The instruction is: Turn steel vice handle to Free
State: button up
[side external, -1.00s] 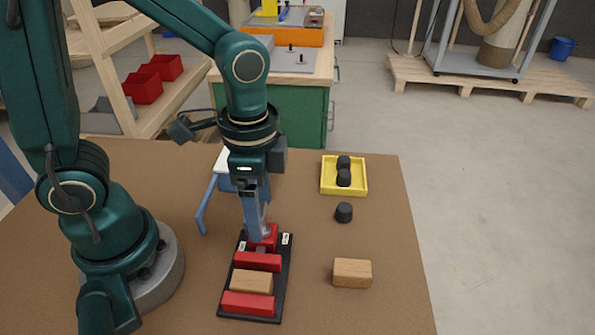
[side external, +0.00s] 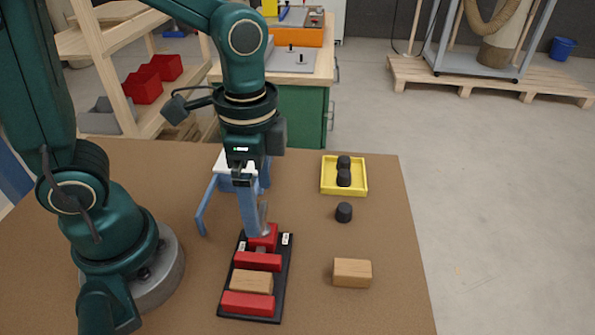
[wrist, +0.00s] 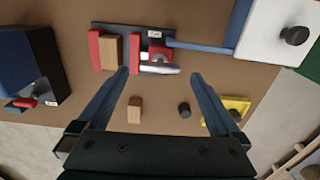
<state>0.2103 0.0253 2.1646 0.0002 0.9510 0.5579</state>
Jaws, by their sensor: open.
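The vice sits on a black base plate (side external: 284,262) with red jaws (side external: 248,304) and a wooden block (side external: 252,281) between them. Its steel handle (side external: 264,218) stands up at the red end block (side external: 270,243), between two small white labels whose words I cannot read. In the wrist view the handle (wrist: 160,69) shows as a bright bar between my fingertips. My gripper (side external: 251,230) is over that end of the vice, pointing down. Its blue fingers are open, one each side of the handle with gaps; my gripper also shows in the wrist view (wrist: 162,73).
A blue frame (side external: 203,208) with a white top (wrist: 268,42) stands close behind the vice. To the right are a loose wooden block (side external: 352,273), a black knob (side external: 344,212) and a yellow tray (side external: 327,190) holding black knobs. The table's right side is mostly clear.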

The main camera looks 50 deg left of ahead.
jog(key=shift+r, duration=1.25)
jog(key=shift+w+a+r, duration=0.1)
jog(key=shift+r, duration=0.1)
jog(key=s+a+r+n+t, duration=0.3)
jog(key=a+n+t, duration=0.1)
jog(key=n, duration=0.4)
jog(key=shift+r+n+t, duration=0.2)
jog(key=shift+n+t, duration=0.2)
jog(key=shift+t, duration=0.4)
